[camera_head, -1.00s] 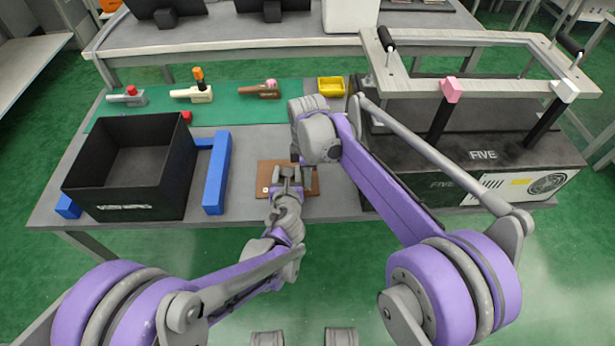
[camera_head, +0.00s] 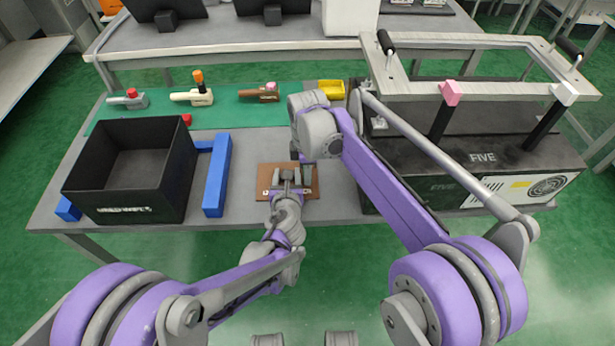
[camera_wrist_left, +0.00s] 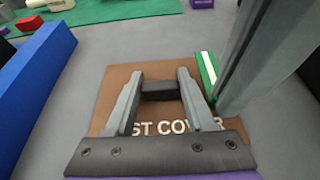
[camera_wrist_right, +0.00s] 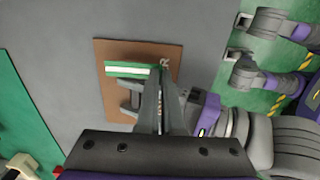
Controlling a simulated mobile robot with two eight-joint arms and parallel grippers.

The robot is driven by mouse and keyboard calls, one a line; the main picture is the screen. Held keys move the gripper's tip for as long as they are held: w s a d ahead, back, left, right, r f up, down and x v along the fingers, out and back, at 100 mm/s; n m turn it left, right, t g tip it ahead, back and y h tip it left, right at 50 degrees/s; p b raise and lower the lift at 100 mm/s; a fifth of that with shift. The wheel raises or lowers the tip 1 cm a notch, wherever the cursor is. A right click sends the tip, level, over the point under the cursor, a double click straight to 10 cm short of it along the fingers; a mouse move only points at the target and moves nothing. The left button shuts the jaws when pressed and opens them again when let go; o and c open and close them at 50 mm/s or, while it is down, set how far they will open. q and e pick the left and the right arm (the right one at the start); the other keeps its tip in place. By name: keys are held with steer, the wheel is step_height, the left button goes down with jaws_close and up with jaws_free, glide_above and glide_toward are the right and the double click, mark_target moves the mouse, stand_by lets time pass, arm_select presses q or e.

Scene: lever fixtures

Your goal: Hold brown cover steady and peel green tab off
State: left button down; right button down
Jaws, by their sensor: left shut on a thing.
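The brown cover (camera_head: 306,190) lies flat on the grey table, with white lettering partly hidden by my left gripper (camera_head: 287,174). In the left wrist view the left gripper (camera_wrist_left: 160,80) is shut on a dark block-like handle (camera_wrist_left: 158,90) standing on the cover (camera_wrist_left: 118,82). The green tab (camera_wrist_left: 206,68), with a white stripe, lies along the cover's right edge there. My right gripper's fingertips are at the near end of the tab. In the right wrist view the right gripper (camera_wrist_right: 159,68) has its fingers close together over the end of the tab (camera_wrist_right: 127,69); whether they pinch it is hidden.
A black box (camera_head: 132,170) and a blue bar (camera_head: 217,175) stand left of the cover. A black machine (camera_head: 475,155) with a pale frame stands right. Bare table lies around the cover.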

steer(key=shift+r, duration=1.15)
arm_select(q)
steer(key=shift+c, duration=0.9)
jaws_free()
steer(key=v, duration=1.2)
steer(key=shift+r, duration=0.1)
